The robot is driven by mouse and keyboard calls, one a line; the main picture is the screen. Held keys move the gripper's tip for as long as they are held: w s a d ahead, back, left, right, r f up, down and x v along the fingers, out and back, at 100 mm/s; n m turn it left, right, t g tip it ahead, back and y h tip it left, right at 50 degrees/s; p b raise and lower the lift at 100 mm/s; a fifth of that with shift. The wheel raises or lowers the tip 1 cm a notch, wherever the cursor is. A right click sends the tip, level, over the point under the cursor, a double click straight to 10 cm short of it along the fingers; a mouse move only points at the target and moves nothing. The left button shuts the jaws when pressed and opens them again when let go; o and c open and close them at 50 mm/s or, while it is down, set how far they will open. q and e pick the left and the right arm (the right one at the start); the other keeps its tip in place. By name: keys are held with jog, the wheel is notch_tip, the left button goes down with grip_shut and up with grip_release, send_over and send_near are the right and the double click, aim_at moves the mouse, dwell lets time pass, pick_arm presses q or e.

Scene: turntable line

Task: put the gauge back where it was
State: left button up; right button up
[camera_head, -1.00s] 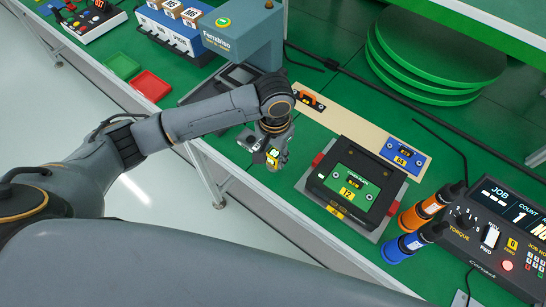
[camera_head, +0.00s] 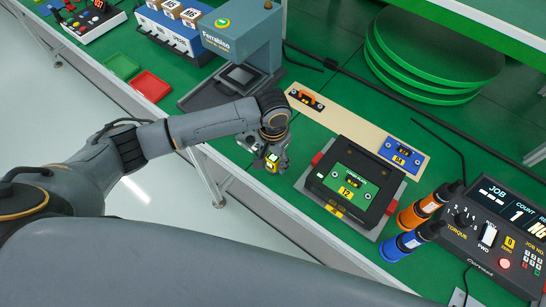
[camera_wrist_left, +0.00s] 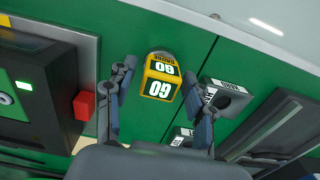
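The yellow gauge (camera_wrist_left: 161,78), marked GO, stands on the green bench top in the left wrist view, between and slightly beyond the fingertips. It also shows as a small yellow piece under my left gripper in the head view (camera_head: 272,163). My left gripper (camera_wrist_left: 165,85) is open around the gauge, with a visible gap on each side. In the head view my left gripper (camera_head: 272,150) is over the bench's front part, left of the black fixture, and partly hides the gauge. My right gripper is not in view.
Grey lettered blocks (camera_wrist_left: 228,97) lie close beside one finger. The black fixture with a green face (camera_head: 348,188) is just right of the gripper. A beige board (camera_head: 350,127) carries an orange-handled piece (camera_head: 305,97) and a blue piece (camera_head: 404,153). Screwdrivers (camera_head: 415,238) stand at right.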

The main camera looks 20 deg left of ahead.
aim_at(273, 158)
pick_arm(q)
notch_tip(273, 158, up, 12)
jog(key=shift+r+b, duration=0.2)
jog(key=shift+b, duration=0.15)
dwell(0.4)
jog(key=shift+f, duration=0.1)
